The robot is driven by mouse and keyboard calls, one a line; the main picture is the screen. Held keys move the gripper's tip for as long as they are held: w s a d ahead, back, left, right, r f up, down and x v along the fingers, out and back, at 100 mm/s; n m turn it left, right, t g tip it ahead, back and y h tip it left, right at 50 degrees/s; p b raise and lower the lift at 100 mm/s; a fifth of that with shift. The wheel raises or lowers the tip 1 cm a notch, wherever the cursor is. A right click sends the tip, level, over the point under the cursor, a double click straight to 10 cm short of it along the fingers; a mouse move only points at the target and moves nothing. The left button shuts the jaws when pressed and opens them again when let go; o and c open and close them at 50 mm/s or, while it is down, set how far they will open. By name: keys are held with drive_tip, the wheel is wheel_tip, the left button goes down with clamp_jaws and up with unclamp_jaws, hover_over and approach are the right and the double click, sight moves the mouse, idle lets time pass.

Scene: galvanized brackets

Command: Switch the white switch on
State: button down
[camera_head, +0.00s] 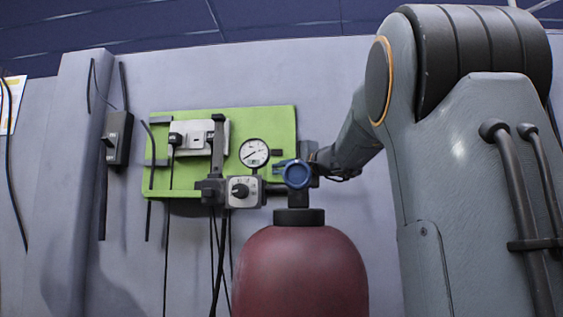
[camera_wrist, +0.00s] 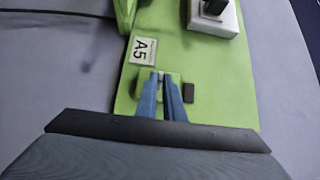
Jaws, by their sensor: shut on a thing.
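In the wrist view my gripper (camera_wrist: 161,76) has its two blue fingers close together over a small green block on the green board (camera_wrist: 218,65). A small pale piece, which looks like the white switch (camera_wrist: 161,79), shows between the fingertips, and the fingers are shut on it. The fingers cover most of it, so I cannot tell which way it is set. In the head view my fingers are hidden behind the blue valve on the red tank; the right part of the green board (camera_head: 284,122) shows just left of my wrist.
A label marked A5 (camera_wrist: 142,50) and a dark rectangle (camera_wrist: 189,93) flank my fingers. A box with a dark knob (camera_head: 243,191), a round gauge (camera_head: 254,153) and a pale switch plate (camera_head: 193,145) are on the board. The red tank (camera_head: 300,270) stands in front. Cables hang below.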

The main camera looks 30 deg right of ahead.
drive_tip(key=shift+w+d+r+m+g+p, duration=0.1)
drive_tip(key=shift+r+m+g+p, duration=0.35)
drive_tip(key=shift+m+g+p, duration=0.5)
drive_tip(key=shift+w+r+m+g+p, duration=0.1)
drive_tip(key=shift+r+m+g+p, duration=0.4)
drive_tip(key=shift+p, duration=0.8)
drive_tip(key=shift+g, duration=0.25)
drive_tip(key=c, duration=1.9)
unclamp_jaws()
drive_tip(key=shift+o, duration=0.2)
drive_tip(key=b+v, duration=0.3)
drive_tip(key=v, duration=0.5)
